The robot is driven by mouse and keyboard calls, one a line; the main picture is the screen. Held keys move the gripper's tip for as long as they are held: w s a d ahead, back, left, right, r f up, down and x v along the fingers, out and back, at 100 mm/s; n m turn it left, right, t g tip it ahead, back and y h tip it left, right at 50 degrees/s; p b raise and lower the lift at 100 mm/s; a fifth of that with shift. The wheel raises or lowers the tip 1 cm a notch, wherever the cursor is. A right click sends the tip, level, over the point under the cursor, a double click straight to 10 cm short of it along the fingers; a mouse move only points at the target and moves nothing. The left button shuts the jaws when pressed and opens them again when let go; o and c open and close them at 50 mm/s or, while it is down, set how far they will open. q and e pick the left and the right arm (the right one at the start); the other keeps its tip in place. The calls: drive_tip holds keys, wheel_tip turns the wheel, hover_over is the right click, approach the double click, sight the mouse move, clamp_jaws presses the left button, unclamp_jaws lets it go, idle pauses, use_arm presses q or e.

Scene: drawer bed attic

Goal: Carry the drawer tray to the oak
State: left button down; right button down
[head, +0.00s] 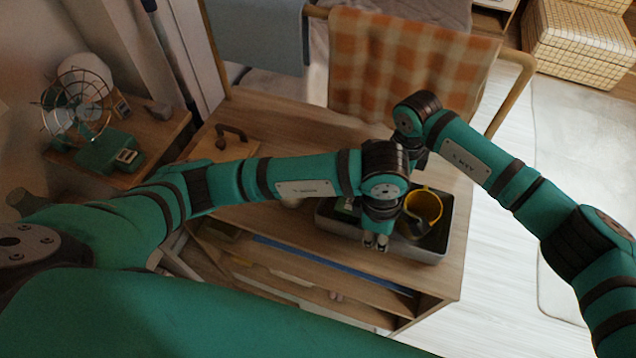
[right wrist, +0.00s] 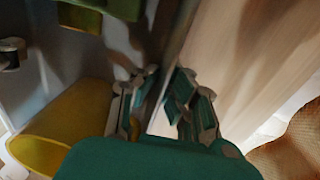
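The drawer tray (head: 436,256) is a grey, shallow box on top of a wooden cabinet. It holds a yellow cup (head: 424,204) lying tilted and a green item (head: 346,206) partly behind my left arm. My left gripper (head: 375,241) points down at the tray's front wall, its two fingers close together; whether they pinch the wall is unclear. My right gripper reaches the tray's far side, mostly hidden by my left arm in the head view. In the right wrist view my right gripper (right wrist: 161,90) has its fingers on either side of the tray's rim (right wrist: 183,28), with a small gap showing.
The wooden cabinet top (head: 290,122) has a dark-handled item (head: 231,134) at its back left. An orange checked cloth (head: 400,72) hangs on a rail behind. A fan (head: 78,104) stands on a side shelf at left. Pale floor (head: 500,240) is clear at right.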

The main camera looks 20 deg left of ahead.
use_arm(q)
drive_tip(key=c, duration=1.5)
unclamp_jaws()
drive_tip(key=shift+f, duration=0.1)
use_arm(e)
drive_tip(key=c, duration=1.5)
unclamp_jaws()
drive_tip(key=shift+f, duration=0.1)
use_arm(q)
drive_tip(key=r, duration=0.3)
drive_tip(key=a+r, duration=0.1)
drive_tip(key=r, duration=0.6)
drive_tip(key=shift+a+r, duration=0.15)
drive_tip(key=shift+r, duration=0.25)
drive_tip(key=shift+a+r, duration=0.1)
drive_tip(key=shift+r, duration=0.4)
use_arm(e)
wheel_tip(320, 180, up, 12)
use_arm(q)
drive_tip(key=shift+s, duration=0.1)
use_arm(e)
drive_tip(key=shift+f, duration=0.1)
